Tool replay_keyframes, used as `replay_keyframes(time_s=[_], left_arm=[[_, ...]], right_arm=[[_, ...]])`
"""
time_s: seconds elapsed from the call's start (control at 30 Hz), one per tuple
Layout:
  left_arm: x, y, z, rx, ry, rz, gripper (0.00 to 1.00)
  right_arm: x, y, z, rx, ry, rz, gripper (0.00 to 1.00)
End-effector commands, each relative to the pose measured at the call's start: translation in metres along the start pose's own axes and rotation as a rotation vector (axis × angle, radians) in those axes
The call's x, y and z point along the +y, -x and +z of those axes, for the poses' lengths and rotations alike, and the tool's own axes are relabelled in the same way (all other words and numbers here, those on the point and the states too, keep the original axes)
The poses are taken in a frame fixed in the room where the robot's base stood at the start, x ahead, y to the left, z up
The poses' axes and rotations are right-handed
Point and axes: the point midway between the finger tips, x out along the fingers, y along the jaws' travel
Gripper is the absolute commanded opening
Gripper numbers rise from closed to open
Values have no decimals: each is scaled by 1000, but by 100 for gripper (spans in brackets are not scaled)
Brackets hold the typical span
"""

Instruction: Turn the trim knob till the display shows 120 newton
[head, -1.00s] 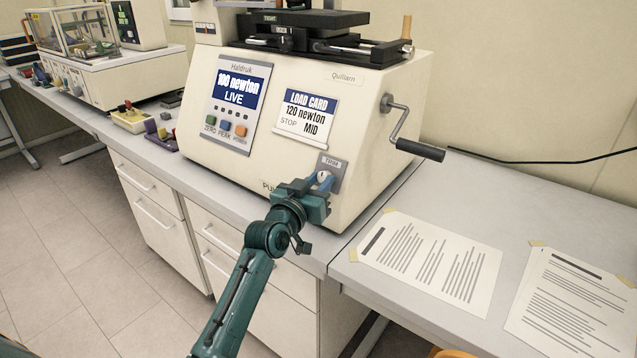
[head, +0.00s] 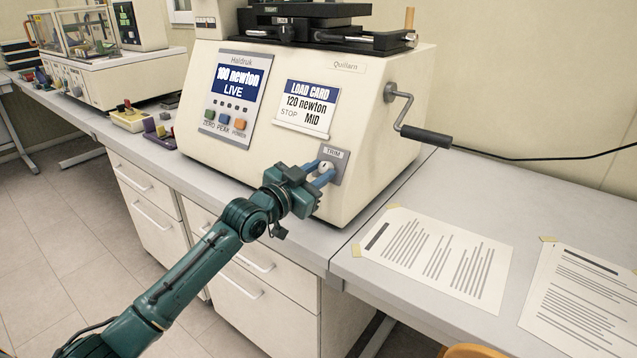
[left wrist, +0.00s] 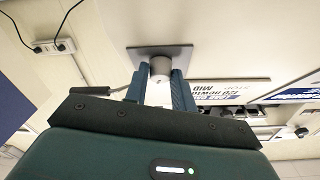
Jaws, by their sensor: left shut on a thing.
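The trim knob (head: 325,167) is a small pale knob on a grey plate marked TRIM, low on the front of the cream testing machine (head: 370,130). My left gripper (head: 320,174) is shut on the knob, one blue finger on either side. In the left wrist view the knob (left wrist: 160,66) sits between the fingers in front of its plate (left wrist: 158,50). The blue display (head: 238,82) appears to read 100 newton, LIVE, though its digits are slightly blurred. The load card (head: 307,103) reads 120 newton, MID. My right gripper is out of view.
A crank (head: 425,136) sticks out from the machine's right side. Colored buttons (head: 224,120) sit below the display. Taped paper sheets (head: 438,258) lie on the bench to the right. Other equipment (head: 100,70) stands at the far left.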

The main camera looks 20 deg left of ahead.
Motion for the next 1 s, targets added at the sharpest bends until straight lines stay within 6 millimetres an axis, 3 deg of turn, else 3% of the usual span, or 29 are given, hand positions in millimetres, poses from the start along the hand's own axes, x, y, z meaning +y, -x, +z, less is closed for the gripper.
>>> replay_keyframes(time_s=[0.73,0.77,1.0], left_arm=[[-2,0,-1,12,-93,49,3],[-2,0,-1,12,-93,49,28],[-2,0,0,12,-92,50,47]], right_arm=[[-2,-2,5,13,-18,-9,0],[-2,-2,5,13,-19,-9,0],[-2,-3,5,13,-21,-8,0]])
